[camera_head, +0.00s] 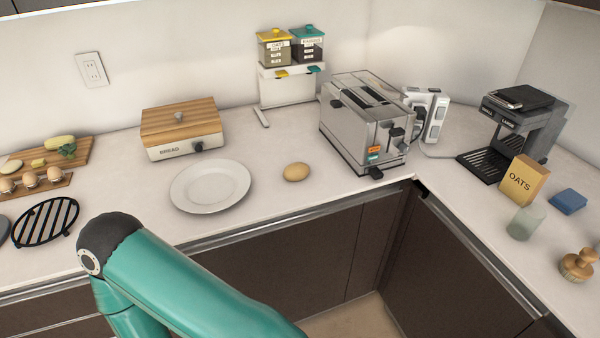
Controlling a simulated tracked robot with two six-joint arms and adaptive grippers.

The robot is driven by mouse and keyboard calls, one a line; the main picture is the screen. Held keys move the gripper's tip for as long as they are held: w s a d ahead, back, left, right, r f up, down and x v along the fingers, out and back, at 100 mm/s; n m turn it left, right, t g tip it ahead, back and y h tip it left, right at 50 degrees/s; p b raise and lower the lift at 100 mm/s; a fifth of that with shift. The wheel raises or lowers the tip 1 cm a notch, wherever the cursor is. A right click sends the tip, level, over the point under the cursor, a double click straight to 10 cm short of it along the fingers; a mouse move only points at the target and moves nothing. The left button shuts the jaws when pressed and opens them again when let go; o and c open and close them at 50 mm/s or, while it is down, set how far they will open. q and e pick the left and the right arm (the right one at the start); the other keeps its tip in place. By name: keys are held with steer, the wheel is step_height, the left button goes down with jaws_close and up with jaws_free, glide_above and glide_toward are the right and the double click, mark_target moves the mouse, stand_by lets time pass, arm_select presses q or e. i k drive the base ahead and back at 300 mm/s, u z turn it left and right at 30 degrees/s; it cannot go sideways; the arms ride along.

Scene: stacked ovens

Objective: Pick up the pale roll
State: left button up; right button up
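The pale roll (297,171) is a small, smooth, tan oval lying on the white countertop. It lies between the round white plate (210,186) and the toaster, with bare counter around it, and nothing touches it. A teal arm of mine crosses the lower left of the head view, in front of the counter. Neither of my grippers shows, so I cannot see their fingers or whether they hold anything.
The steel toaster (369,124) stands right of the roll, and the wooden-lidded bread box (182,130) is behind the plate. A black round trivet (45,222) and an egg holder (35,187) are at the left. The coffee machine (515,125) and oats box (524,181) are at the right.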

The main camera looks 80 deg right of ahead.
mark_target(295, 171)
steer(key=z, duration=1.1)
steer(key=k, duration=1.2)
steer(key=z, duration=0.5)
steer(key=i, duration=0.75)
